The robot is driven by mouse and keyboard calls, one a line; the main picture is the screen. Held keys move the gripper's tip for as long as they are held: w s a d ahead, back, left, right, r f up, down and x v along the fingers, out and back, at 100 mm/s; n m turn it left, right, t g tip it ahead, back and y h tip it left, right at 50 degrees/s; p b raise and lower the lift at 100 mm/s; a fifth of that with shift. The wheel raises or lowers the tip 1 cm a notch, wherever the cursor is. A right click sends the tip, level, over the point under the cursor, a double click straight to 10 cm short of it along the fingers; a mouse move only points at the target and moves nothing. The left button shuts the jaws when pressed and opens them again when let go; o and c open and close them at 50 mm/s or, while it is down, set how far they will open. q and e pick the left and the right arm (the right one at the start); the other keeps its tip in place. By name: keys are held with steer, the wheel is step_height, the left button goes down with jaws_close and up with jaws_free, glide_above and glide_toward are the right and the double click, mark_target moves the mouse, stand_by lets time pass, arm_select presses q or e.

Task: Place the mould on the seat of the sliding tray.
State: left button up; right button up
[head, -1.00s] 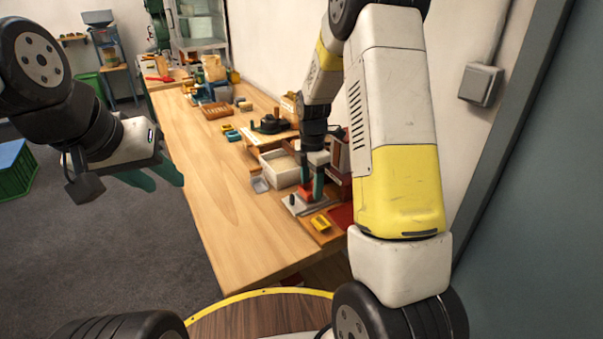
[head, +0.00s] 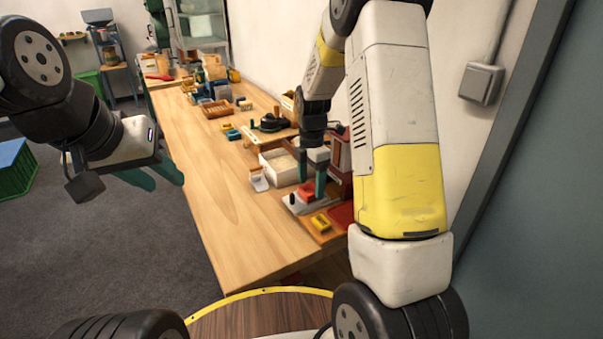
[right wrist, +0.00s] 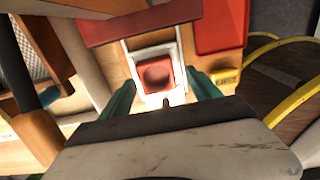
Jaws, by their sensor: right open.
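The mould, a small red square block with a round hollow (right wrist: 155,74), lies within the pale square frame of the sliding tray (right wrist: 132,62) in the right wrist view. In the head view the mould (head: 307,191) sits on the light grey tray (head: 297,208). My right gripper (right wrist: 162,98) is open, with one green finger on either side of the mould and gaps between. In the head view the right gripper (head: 312,180) is just above the mould. My left gripper (head: 157,178) is open and empty, left of the table. The contact under the mould is hidden.
A yellow block (head: 320,222) and a red plate (head: 341,214) lie beside the tray. A white bin (head: 281,168) stands behind it, and a red upright fixture (head: 342,165) to the right. The table's left part (head: 215,195) is clear.

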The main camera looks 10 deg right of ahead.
mark_target(311, 189)
step_height(311, 189, up, 11)
steer(key=s+r+m+t+y, duration=0.1)
steer(key=s+r+m+t, duration=0.2)
steer(key=s+r+m, duration=0.65)
steer(key=s+a+r+m+t, duration=0.1)
steer(key=s+m, duration=0.5)
steer(key=s, duration=0.1)
steer(key=s+a+r+m+t+y, duration=0.1)
steer(key=s+m+t, duration=0.1)
steer(key=s+m, duration=0.4)
steer(key=shift+s, duration=0.7)
